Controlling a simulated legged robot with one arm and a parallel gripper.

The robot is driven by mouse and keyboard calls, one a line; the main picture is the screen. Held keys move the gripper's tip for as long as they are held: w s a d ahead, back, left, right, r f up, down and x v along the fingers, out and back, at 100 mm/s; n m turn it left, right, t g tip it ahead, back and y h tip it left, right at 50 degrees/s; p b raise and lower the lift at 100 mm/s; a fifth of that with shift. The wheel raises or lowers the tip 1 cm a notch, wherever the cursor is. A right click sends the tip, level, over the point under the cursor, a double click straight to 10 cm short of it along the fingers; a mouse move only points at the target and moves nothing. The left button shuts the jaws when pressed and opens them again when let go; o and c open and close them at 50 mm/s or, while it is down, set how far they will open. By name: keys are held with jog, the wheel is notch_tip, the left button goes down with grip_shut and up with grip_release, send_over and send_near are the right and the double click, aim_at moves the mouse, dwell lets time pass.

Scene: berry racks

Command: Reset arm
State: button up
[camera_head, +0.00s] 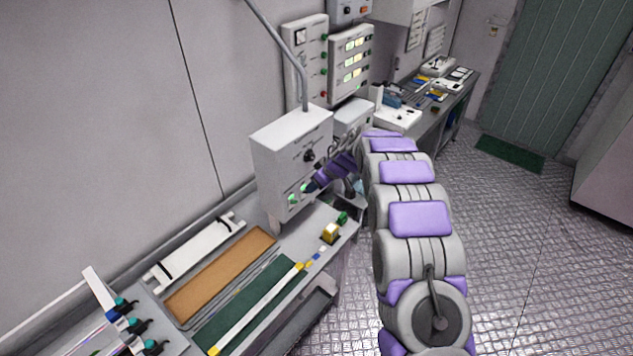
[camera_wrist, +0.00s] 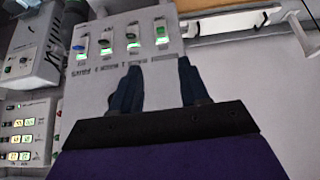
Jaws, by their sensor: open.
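My arm reaches away from me in the head view, a chain of grey and purple links bending left at its far end. My gripper (camera_head: 308,187) is beside the front of a grey control box (camera_head: 280,150) above the bench. In the wrist view my gripper (camera_wrist: 160,68) has its two dark fingers spread apart, with nothing between them. Past the fingertips is the box's panel (camera_wrist: 92,62), with several switches and green lights. I cannot tell whether a finger touches the panel.
The bench below holds a brown board (camera_head: 222,272), a green mat (camera_head: 225,328), a white bar and a small yellow block (camera_head: 330,233). Wall panels (camera_head: 352,62) with lit displays are behind the box. A second cluttered bench (camera_head: 455,85) stands farther back. The metal floor (camera_head: 530,250) at right is clear.

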jog(key=w+d+r+m+t+h+b, duration=0.1)
jog(key=w+d+r+m+t+b, duration=0.2)
jog(key=r, duration=0.4)
jog(key=d+r+t+h+b, duration=0.1)
jog(key=d+r+t+b, duration=0.35)
jog(key=r, duration=0.35)
jog(key=s+d+m+h+b, duration=0.6)
jog(key=s+d+h+b, duration=0.1)
jog(key=s+d, duration=0.65)
jog(key=s+d+f+m+g+b, duration=0.1)
jog(key=s+d+f+g+b, duration=0.15)
jog(key=s+f, duration=0.4)
jog(key=s+d+f+m+g+b, duration=0.1)
jog(key=s+f+g+b, duration=0.15)
jog(key=s, duration=0.65)
jog(key=s+d+f+g+b, duration=0.1)
jog(key=s+f+g, duration=0.2)
jog(key=s+f, duration=0.35)
jog(key=s+a+f+g+y+b, duration=0.1)
jog(key=s+a+f, duration=0.1)
jog(key=s, duration=0.6)
jog(key=s+a+f+g+y+b, duration=0.1)
jog(key=s+a+f+g+b, duration=0.1)
jog(key=s, duration=0.6)
jog(key=s+a+f+g+y+b, duration=0.1)
jog(key=s+a+f, duration=0.3)
jog(key=s, duration=0.4)
jog(key=shift+s+a+n+g+y+b, duration=0.3)
jog(key=shift+s+a+g+y+b, duration=0.1)
jog(key=shift+a+g, duration=0.35)
